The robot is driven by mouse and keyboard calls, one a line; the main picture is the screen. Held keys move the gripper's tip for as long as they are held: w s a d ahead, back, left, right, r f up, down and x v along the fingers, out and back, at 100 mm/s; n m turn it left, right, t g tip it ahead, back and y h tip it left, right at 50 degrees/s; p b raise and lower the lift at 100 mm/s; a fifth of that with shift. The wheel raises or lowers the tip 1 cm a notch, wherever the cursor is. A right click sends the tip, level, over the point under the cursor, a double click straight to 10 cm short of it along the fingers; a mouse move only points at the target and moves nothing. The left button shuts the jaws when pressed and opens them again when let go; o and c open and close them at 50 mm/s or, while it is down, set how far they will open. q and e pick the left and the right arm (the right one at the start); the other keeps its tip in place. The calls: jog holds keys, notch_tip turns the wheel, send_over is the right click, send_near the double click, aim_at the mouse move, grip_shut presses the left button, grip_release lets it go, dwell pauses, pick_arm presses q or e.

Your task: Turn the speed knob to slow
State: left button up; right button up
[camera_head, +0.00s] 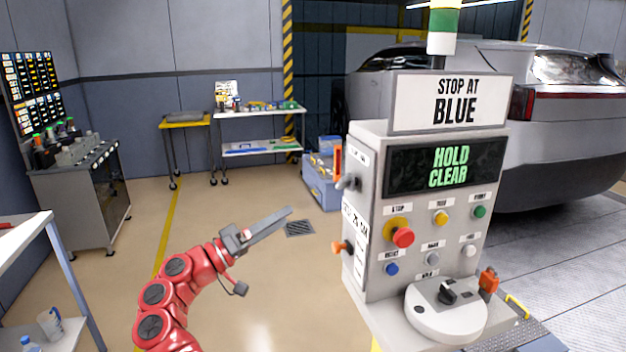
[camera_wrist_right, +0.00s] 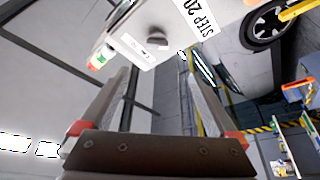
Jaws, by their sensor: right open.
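The grey control console (camera_head: 362,290) stands right of centre in the head view. A black knob (camera_head: 447,292) sits on a round white dial plate (camera_head: 425,318) at its lower front; its label is too small to read. A grey lever-like knob (camera_head: 348,183) sticks out of the console's left side. My right gripper (camera_head: 287,212) is left of the console, apart from it, its fingers overlapping edge-on. In the right wrist view its fingers (camera_wrist_right: 162,90) are spread and empty. A dark knob (camera_wrist_right: 157,38) on a pale panel shows beyond them. My left gripper is out of view.
The console has several buttons, including a red mushroom button (camera_head: 402,238), and a screen (camera_head: 446,167) reading "HOLD CLEAR". An orange-handled part (camera_head: 488,281) stands beside the dial plate. A silver car (camera_head: 560,130) is behind. The floor (camera_head: 235,290) around my right arm is clear.

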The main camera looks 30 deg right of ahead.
aim_at(339, 185)
jog(key=p+x, duration=0.1)
jog(key=x, duration=0.4)
jog(key=p+x, duration=0.2)
jog(key=x, duration=0.3)
jog(key=p+x, duration=0.1)
jog(key=x, duration=0.5)
jog(key=shift+s+r, duration=0.2)
jog(key=shift+s, duration=0.1)
jog(key=shift+d+p, duration=0.35)
jog(key=shift+d, duration=0.4)
